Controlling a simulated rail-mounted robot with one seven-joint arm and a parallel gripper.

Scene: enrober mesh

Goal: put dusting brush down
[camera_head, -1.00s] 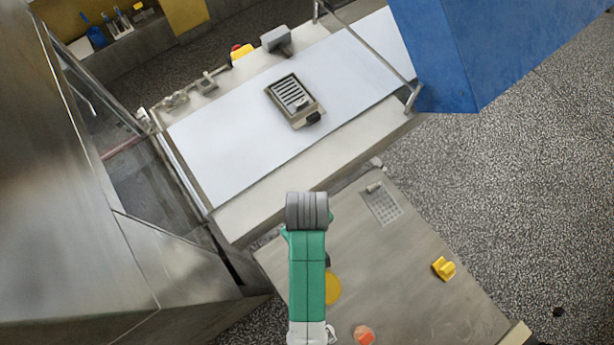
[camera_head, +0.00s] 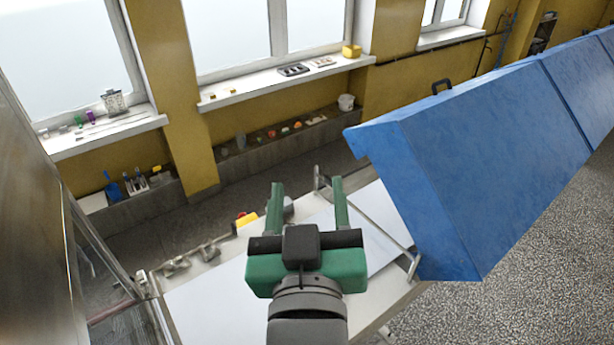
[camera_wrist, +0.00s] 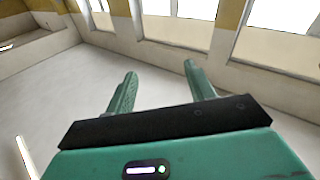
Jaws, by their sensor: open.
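My gripper (camera_head: 308,188) is raised over the white belt (camera_head: 205,312), its two green fingers apart with nothing between them. It also shows open and empty in the wrist view (camera_wrist: 160,70). I cannot make out a dusting brush for sure in either view. Small handled tools (camera_head: 136,183) stand in a holder on the low ledge at the far left, beside a blue scoop-like thing (camera_head: 113,188); they are too small to tell apart. My gripper hides part of the belt.
A big blue housing (camera_head: 480,170) stands close on the right. A metal rail (camera_head: 368,222) crosses the belt's right end. Windowsills with small items line the back wall. Speckled floor is clear at lower right.

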